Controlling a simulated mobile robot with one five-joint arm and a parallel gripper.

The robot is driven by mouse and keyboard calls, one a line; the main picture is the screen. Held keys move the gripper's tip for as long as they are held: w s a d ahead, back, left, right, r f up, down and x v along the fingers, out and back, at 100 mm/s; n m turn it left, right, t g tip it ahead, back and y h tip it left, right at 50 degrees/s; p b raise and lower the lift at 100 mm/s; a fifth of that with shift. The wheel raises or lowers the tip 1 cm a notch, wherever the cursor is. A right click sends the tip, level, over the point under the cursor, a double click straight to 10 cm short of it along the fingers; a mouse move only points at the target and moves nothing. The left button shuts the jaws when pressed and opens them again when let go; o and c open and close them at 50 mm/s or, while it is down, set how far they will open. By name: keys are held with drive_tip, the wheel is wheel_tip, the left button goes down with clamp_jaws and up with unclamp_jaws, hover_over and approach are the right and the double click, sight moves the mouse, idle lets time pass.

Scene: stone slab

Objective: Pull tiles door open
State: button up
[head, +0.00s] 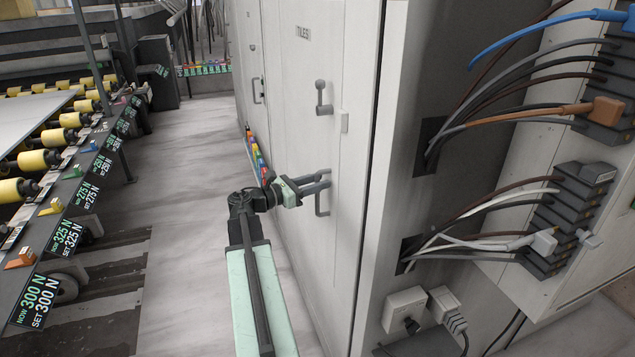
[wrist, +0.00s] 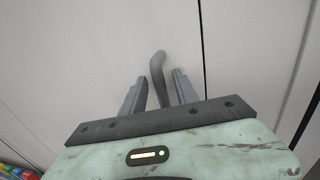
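The tiles door (head: 305,135) is a pale grey cabinet door with a "TILES" label (head: 303,33) near its top. It looks shut, flush with the cabinet front. A grey pull handle (head: 323,205) is on its right part, and the handle also shows in the wrist view (wrist: 158,72). My gripper (head: 314,183) is at the handle. In the wrist view, my gripper (wrist: 161,80) is open, with one finger on each side of the handle and a gap visible beside it. Part of the handle is hidden behind the fingers in the head view.
A grey latch (head: 322,98) sits above the handle. Dark cables (head: 500,105) and plugs (head: 405,305) crowd the cabinet's right side. A roller conveyor (head: 60,160) with force displays runs along the left. The floor (head: 195,200) between conveyor and cabinet is clear.

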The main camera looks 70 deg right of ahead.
clamp_jaws()
idle(1.4)
